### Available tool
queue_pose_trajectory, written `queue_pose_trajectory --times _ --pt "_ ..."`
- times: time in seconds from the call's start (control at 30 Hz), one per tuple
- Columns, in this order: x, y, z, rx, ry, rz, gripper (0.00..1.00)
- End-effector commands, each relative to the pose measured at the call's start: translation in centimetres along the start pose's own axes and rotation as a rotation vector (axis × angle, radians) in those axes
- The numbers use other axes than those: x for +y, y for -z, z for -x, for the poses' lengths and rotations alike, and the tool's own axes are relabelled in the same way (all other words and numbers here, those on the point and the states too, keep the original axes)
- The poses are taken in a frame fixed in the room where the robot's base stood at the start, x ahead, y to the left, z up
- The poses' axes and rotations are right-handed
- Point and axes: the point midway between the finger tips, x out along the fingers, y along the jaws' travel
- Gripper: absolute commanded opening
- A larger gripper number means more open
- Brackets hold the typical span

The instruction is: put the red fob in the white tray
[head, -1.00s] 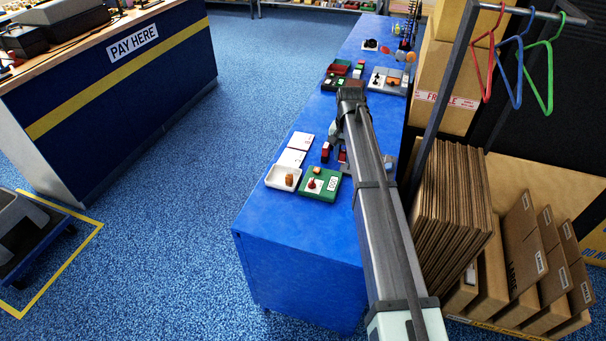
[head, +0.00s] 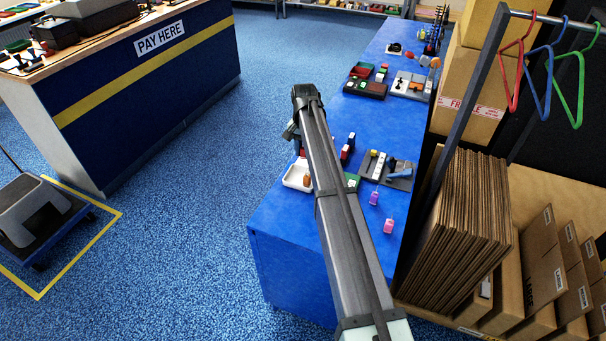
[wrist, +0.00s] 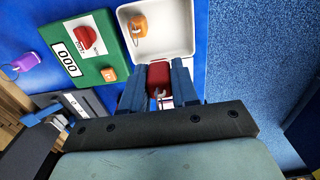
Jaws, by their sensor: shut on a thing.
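My gripper (wrist: 160,90) is shut on the red fob (wrist: 158,76) in the wrist view, with a blue finger on each side of it and a small metal ring showing below. The white tray (wrist: 180,48) lies just beyond the fingers in that view. An orange fob (wrist: 139,26) sits inside the tray. The red fob shows over the tray's near edge, but its height above the tray is unclear. In the head view the white tray (head: 291,183) stands left of my arm, which hides part of it. My fingers and the red fob are hidden there.
A green board (wrist: 97,48) with a red piece, an orange piece and a "000" label lies beside the tray. A purple fob (wrist: 26,62) lies farther left.

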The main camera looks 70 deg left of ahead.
Motion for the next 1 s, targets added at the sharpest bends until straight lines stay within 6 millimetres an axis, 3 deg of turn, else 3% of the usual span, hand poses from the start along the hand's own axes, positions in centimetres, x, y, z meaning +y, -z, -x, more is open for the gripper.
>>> queue_pose_trajectory --times 0.23,0.7,1.0 --pt "0.1 -0.1 -4.0 -0.002 -0.001 0.001 0.01" --pt "0.0 0.0 -8.5 -0.001 0.000 0.001 0.01" --pt "0.0 0.0 -8.8 0.000 0.000 0.001 0.01"
